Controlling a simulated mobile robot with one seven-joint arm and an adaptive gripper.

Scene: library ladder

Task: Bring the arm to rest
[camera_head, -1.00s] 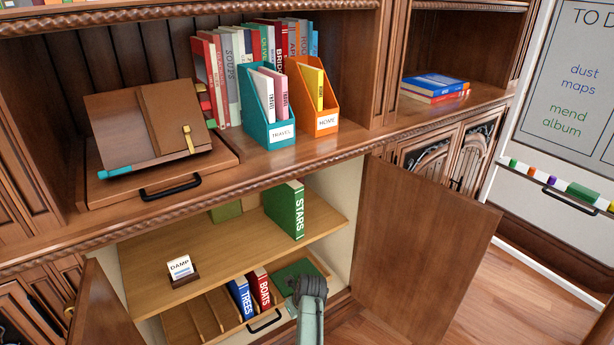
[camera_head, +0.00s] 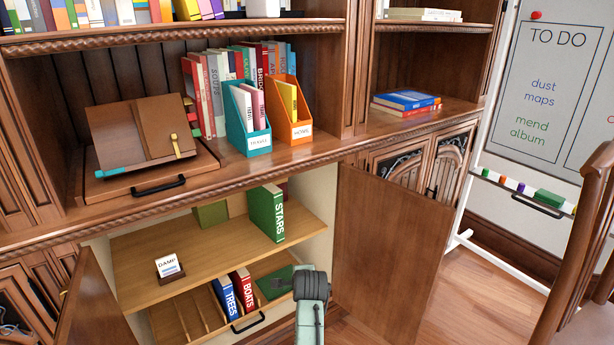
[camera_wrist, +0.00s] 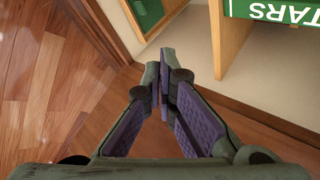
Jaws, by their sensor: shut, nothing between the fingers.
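My gripper (camera_wrist: 160,78) shows in the wrist view with its purple-padded fingers together at the tips and nothing between them. It hangs in free space in front of the low cabinet, beside the lower shelf edge. In the head view my grey-green arm (camera_head: 311,312) shows at the bottom, in front of the cabinet opening; the fingertips are hidden there. The green STARS book (camera_head: 266,213) stands on the cabinet's upper shelf (camera_head: 215,245), and it also shows in the wrist view (camera_wrist: 270,10), apart from the fingers.
The open right cabinet door (camera_head: 385,260) stands right of my arm; the left door (camera_head: 90,305) is open too. Below the shelf, a tray holds the TREES (camera_head: 227,298) and BOATS (camera_head: 243,289) books. A wooden chair or ladder (camera_head: 580,250) stands at right. Floor between is clear.

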